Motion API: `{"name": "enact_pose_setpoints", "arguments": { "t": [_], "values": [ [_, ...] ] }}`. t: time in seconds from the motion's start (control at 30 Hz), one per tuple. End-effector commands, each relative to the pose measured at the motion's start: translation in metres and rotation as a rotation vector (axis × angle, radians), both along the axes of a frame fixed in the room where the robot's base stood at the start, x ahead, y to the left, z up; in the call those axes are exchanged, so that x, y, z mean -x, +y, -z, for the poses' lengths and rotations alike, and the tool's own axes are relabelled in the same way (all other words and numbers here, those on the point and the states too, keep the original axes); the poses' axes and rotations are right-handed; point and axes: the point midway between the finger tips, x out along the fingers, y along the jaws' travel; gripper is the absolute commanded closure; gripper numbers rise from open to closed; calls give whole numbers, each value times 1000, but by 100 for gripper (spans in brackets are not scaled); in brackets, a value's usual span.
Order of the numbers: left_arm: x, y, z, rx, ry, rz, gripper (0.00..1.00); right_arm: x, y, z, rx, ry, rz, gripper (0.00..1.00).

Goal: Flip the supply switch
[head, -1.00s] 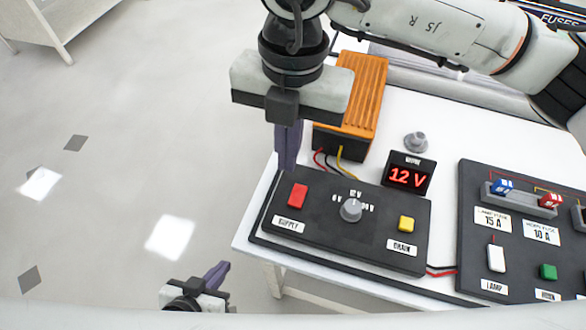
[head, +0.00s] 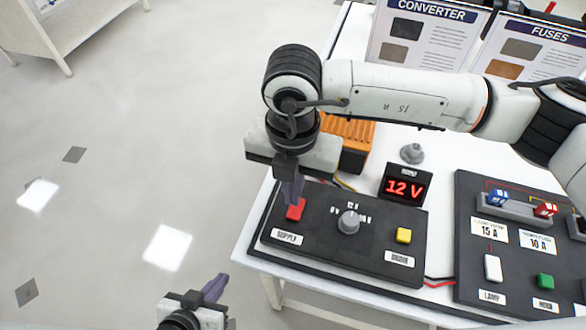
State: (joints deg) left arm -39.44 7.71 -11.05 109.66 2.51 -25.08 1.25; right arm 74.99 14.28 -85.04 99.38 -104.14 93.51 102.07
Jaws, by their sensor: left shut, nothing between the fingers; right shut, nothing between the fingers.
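The red supply switch (head: 296,211) sits at the left of the black control panel (head: 330,250), above its SUPPLY label (head: 287,237). My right gripper (head: 293,199), its arm coming in from the right, is shut and empty and points down at the switch. Its fingertips cover the switch's upper part; I cannot tell whether they touch it. My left gripper (head: 217,286) is shut and empty, low over the floor, left of the table. The display (head: 405,187) reads 12 V.
The panel also has a grey knob (head: 348,222) and a yellow switch (head: 404,235). An orange-topped box (head: 350,135) stands behind, partly hidden by my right arm. A fuse panel (head: 470,250) lies to the right. Signs (head: 425,40) stand at the back.

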Motion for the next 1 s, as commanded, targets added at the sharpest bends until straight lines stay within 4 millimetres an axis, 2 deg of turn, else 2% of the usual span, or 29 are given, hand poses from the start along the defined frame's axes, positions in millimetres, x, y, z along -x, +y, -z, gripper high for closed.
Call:
{"name": "enact_pose_setpoints", "arguments": {
  "t": [0.1, 0.3, 0.73, 0.9, 1.0],
  "values": [
    [0, 2, -3, -1, 1, -3, 100, 1, 0, 21, 0, 2, 1, 100],
    [0, 2, -5, -1, 1, -3, 100, 1, 0, 42, 0, 1, 0, 100],
    [-1, 2, -5, -2, 1, -3, 100, 0, 0, 47, -1, 0, -1, 100],
    [-1, 2, 9, -4, 2, 0, 100, 2, 1, 56, -1, 0, -1, 100],
    [-1, 1, 3, -4, 4, 1, 100, 2, 1, 52, -1, 0, 0, 100]
  ]
}}
